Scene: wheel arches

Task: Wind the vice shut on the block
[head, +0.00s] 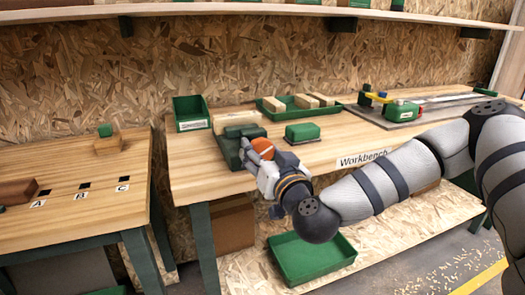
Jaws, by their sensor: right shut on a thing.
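The dark green vice (229,151) sits at the front edge of the workbench, left of centre. A pale wooden block (236,119) shows at the back of the vice; I cannot tell whether the jaws touch it. My right gripper (257,156) reaches in from the right and is at the front of the vice. It is shut on the vice handle, whose orange end (262,148) shows beside the fingers. The gripper hides most of the handle and part of the vice front. My left gripper is not in view.
On the workbench (330,148) are a green bin (191,113), a green-topped block (302,132), a green tray (271,103) of wooden pieces and a tool with a long rail (405,108). A lower table (80,205) stands left. A green tray (310,258) lies below.

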